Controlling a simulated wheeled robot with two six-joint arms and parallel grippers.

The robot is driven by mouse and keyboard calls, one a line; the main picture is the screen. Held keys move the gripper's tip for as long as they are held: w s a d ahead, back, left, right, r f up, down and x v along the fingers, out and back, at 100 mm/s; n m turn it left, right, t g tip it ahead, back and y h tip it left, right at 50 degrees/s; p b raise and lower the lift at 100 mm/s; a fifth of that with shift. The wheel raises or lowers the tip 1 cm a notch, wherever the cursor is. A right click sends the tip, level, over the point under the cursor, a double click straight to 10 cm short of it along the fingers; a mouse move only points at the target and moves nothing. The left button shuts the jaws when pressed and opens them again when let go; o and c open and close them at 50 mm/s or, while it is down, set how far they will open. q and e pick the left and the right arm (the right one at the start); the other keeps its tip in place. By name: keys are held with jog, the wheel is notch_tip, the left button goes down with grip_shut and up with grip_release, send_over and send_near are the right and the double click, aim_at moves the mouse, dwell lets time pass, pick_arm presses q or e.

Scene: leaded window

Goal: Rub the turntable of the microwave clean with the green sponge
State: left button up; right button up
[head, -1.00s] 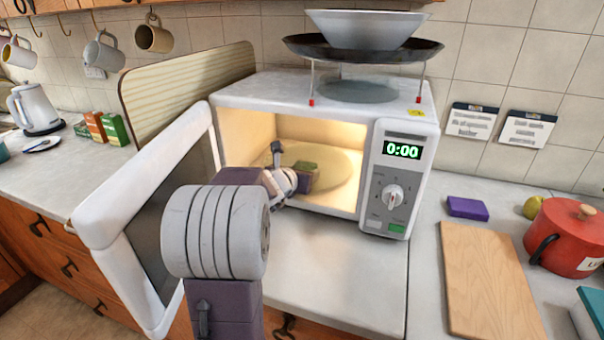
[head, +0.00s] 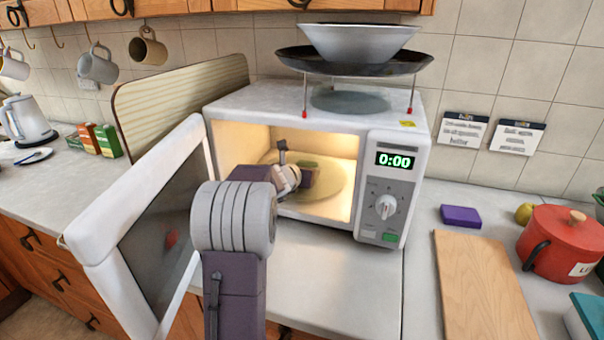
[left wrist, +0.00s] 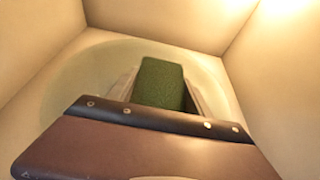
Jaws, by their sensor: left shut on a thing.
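The white microwave (head: 235,112) stands open with its inside lit and its door (head: 170,200) swung out to the left. My left gripper (head: 308,178) reaches into it and is shut on the green sponge (head: 314,164). In the left wrist view the sponge (left wrist: 161,82) sits between the two fingers (left wrist: 160,95), over the pale round turntable (left wrist: 75,90). The turntable also shows in the head view (head: 333,185), partly hidden by the gripper. I cannot tell whether the sponge touches it. My right gripper is not in view.
A black wok (head: 290,60) with a grey bowl (head: 358,42) stands on a rack on the microwave. A purple block (head: 461,216), a wooden board (head: 480,290) and a red pot (head: 560,245) are to the right. The counter before the microwave is clear.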

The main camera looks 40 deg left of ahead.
pick_arm(q)
jog(key=shift+s+d+f+b, duration=0.15)
jog(key=shift+s+f+b, duration=0.05)
jog(key=shift+s+b, duration=0.25)
jog(key=shift+s+d+b, duration=0.3)
jog(key=shift+s+b, duration=0.05)
jog(key=shift+s, duration=0.55)
jog(key=shift+s+d+r+b, duration=0.1)
jog(key=shift+s+d+b, duration=0.2)
jog(key=shift+s, duration=0.8)
jog(key=shift+s+d+r+b, duration=0.1)
jog(key=shift+s+d, duration=0.25)
jog(key=shift+s, duration=0.7)
jog(key=shift+a, duration=0.1)
